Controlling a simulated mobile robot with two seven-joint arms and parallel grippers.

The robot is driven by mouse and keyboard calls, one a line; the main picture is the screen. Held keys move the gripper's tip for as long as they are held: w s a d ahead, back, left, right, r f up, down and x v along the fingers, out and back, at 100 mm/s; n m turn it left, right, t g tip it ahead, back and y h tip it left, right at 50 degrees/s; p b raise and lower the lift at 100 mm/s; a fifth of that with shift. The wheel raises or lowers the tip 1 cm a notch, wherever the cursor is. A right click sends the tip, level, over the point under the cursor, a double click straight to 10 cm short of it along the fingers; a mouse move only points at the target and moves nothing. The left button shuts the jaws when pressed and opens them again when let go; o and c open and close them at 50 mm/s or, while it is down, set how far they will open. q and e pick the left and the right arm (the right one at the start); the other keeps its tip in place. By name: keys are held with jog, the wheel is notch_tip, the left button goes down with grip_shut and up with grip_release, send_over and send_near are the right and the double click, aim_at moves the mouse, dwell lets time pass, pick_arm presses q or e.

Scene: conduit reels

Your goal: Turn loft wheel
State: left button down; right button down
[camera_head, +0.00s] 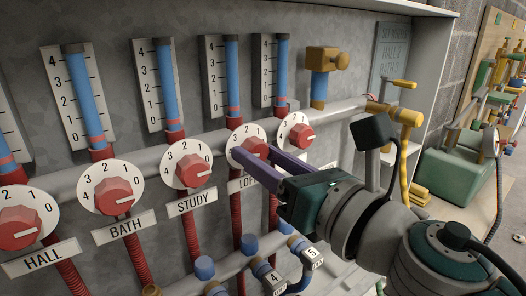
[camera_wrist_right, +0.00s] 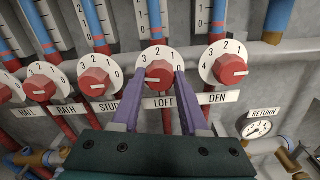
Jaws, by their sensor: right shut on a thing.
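The loft wheel is a red knob (camera_head: 256,146) on a white dial, above the partly covered LOFT label. In the right wrist view the fingers (camera_wrist_right: 158,78) flank the red knob left and right. My left gripper is not in view.
The den wheel (camera_wrist_right: 230,69) is close on the right, and the study wheel (camera_head: 192,171) and bath wheel (camera_head: 114,195) are on the left. Blue-and-red gauges stand above. Lower pipes, yellow valves (camera_head: 408,117) and a return gauge (camera_wrist_right: 257,127) are nearby.

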jog(key=m+p, duration=0.1)
jog(key=m, duration=0.3)
jog(key=shift+r+m, duration=0.1)
jog(key=shift+m, duration=0.2)
jog(key=m+p, duration=0.1)
jog(key=m, duration=0.3)
jog(key=shift+m, duration=0.3)
jog(key=m, duration=0.3)
jog(key=shift+m+p, duration=0.3)
jog(key=shift+p, duration=0.1)
jog(key=m+p, duration=0.1)
jog(key=m, duration=0.3)
jog(key=shift+r+m, duration=0.1)
jog(key=shift+m, duration=0.2)
jog(key=m+p, duration=0.1)
jog(key=m, duration=0.3)
jog(key=shift+m, duration=0.3)
jog(key=m+p, duration=0.1)
jog(key=m, duration=0.7)
jog(key=shift+p, duration=0.35)
jog(key=shift+m, duration=1.8)
